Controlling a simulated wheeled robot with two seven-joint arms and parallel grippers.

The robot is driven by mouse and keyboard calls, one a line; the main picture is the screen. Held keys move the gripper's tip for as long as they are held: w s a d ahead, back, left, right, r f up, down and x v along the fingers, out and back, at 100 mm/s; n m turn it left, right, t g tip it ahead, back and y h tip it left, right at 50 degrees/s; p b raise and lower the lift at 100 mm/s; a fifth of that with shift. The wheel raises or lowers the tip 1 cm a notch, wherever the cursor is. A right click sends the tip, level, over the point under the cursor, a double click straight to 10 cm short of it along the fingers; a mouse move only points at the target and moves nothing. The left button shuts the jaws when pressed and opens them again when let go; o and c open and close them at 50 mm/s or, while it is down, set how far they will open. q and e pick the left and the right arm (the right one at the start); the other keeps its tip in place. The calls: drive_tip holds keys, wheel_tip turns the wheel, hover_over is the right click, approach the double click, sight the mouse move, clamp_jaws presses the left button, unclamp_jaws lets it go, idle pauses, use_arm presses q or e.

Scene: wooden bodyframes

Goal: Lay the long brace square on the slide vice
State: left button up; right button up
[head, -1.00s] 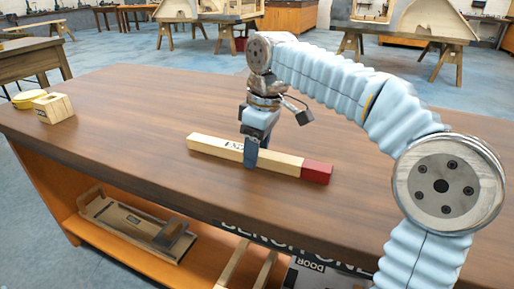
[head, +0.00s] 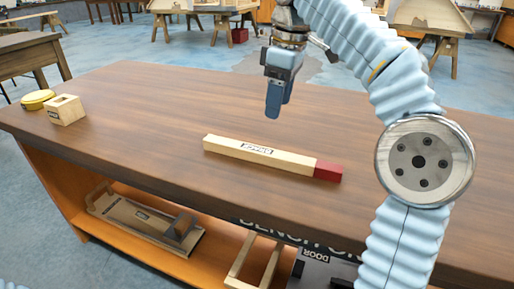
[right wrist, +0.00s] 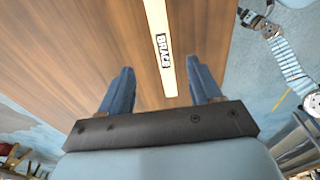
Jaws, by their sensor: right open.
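The long brace (head: 229,149) is a pale wooden bar with a red right end and a printed label. It lies at a slant on the brown bench top, near the front edge. In the right wrist view the brace (right wrist: 154,14) shows its BRACE label. My right gripper (head: 274,112) is open and empty, above and behind the brace, apart from it. Its two blue fingers (right wrist: 160,82) show in the wrist view. I cannot surely identify the slide vice; a wooden fixture with an upright grey block (head: 135,217) lies on the lower shelf.
The bench top (head: 130,115) is mostly clear. A wooden frame (head: 241,262) is under the bench. Blue-grey bellows of my other arm (right wrist: 290,70) show at right.

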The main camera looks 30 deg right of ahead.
drive_tip(key=b, duration=0.2)
hover_over(269, 152)
drive_tip(key=f, duration=0.5)
drive_tip(key=d+f, duration=0.1)
drive_tip(key=f, duration=0.1)
drive_tip(key=shift+s+f, duration=0.25)
drive_tip(key=shift+f, duration=0.05)
drive_tip(key=f, duration=0.4)
drive_tip(key=a+f, duration=0.1)
drive_tip(key=f, duration=0.1)
drive_tip(key=shift+w, duration=0.25)
drive_tip(key=shift+r, duration=0.1)
clamp_jaws()
